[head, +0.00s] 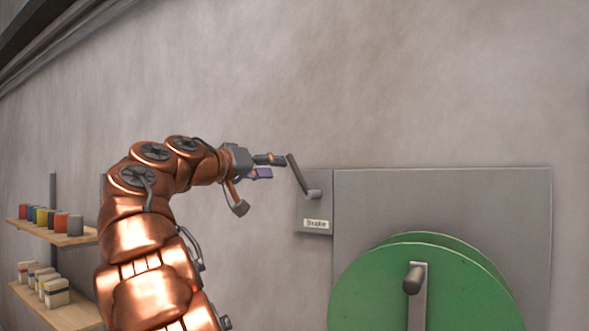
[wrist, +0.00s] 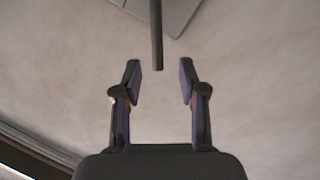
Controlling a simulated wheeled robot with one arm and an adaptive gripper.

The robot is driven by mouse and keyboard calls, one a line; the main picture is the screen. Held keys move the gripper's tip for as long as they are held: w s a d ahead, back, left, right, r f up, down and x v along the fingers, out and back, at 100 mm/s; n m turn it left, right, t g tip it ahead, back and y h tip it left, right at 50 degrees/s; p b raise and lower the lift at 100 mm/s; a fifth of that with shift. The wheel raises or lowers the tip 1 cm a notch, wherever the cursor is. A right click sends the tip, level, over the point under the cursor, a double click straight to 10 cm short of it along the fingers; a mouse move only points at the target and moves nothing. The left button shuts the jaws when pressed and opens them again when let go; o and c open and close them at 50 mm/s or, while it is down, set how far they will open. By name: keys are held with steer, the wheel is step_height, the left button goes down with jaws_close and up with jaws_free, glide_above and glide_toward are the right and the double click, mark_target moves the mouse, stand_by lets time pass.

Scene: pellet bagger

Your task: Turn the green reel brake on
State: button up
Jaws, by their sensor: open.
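The green reel (head: 425,285) is on a grey panel at the lower right of the head view. Left of it is a small grey plate labelled "Brake" (head: 313,215), with a dark brake lever (head: 300,176) slanting up and to the left from its pivot. My gripper (head: 268,166) is open and empty at the lever's upper end. In the wrist view, the lever (wrist: 156,35) comes down from the top and its tip lies between and just beyond the two fingertips of my gripper (wrist: 160,78). I cannot tell whether either finger touches it.
The large grey panel (head: 440,200) behind the reel stands against a plain wall. A crank handle (head: 415,285) sticks out in front of the reel. Two wooden shelves with several coloured cans (head: 45,219) and small boxes (head: 42,285) are at the far left.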

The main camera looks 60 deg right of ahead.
mark_target(292, 166)
steer(key=shift+s+d+r, duration=0.25)
steer(key=shift+d, duration=0.35)
steer(key=d, duration=0.2)
steer(key=d+p, duration=0.1)
steer(key=d, duration=0.1)
steer(key=s+d+p, duration=0.1)
steer(key=d, duration=0.1)
steer(key=shift+d, duration=0.25)
steer(key=shift+c, duration=0.4)
jaws_close()
